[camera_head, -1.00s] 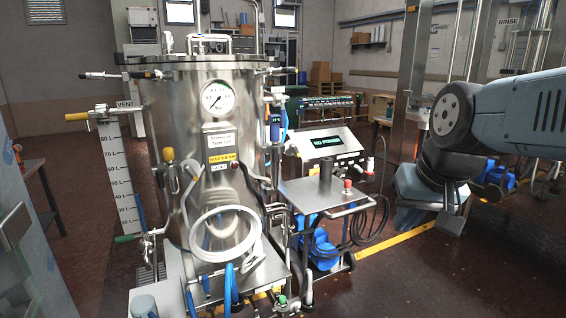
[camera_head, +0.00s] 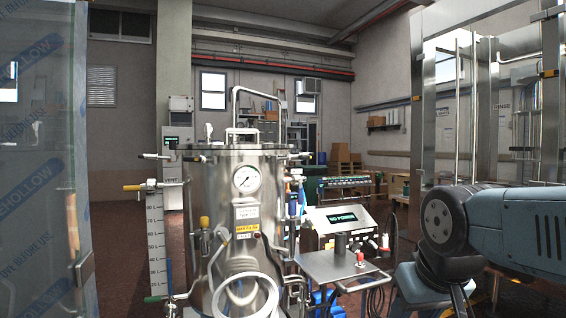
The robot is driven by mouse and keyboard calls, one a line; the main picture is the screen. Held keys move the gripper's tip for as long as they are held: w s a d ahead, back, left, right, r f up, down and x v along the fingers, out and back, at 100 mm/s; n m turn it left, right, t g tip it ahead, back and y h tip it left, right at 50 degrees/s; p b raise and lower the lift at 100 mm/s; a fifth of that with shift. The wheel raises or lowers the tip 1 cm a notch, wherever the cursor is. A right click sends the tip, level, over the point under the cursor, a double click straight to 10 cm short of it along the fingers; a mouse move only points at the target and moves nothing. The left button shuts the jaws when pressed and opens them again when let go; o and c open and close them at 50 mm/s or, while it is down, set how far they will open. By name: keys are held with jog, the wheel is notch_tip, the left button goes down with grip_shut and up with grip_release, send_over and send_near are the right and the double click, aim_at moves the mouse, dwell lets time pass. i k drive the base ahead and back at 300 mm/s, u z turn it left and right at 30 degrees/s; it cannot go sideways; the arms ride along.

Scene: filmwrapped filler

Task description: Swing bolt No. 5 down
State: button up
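The steel vessel (camera_head: 262,230) stands left of centre, with a round lid (camera_head: 236,149) and a tall bent handle or pipe above it. A dial gauge (camera_head: 246,178) and labels are on its front. Short rod-like fittings stick out sideways near the rim, at the left (camera_head: 154,156) and the right (camera_head: 302,156). I cannot read any bolt numbers or tell which fitting is bolt No. 5. My arm is at the right, clear of the vessel. My gripper is not visible.
A film-wrapped panel (camera_head: 40,190) fills the left edge. A control box (camera_head: 338,220) reading "NO POWER" and a small steel cart shelf (camera_head: 335,267) stand right of the vessel. A steel frame (camera_head: 420,130) rises behind my arm. Dark floor is open between panel and vessel.

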aim_at(292, 158)
jog(key=u, duration=0.4)
jog(key=k, duration=0.9)
jog(key=u, duration=0.4)
jog(key=i, duration=0.7)
jog(key=z, duration=0.4)
jog(key=i, duration=1.45)
jog(key=z, duration=0.4)
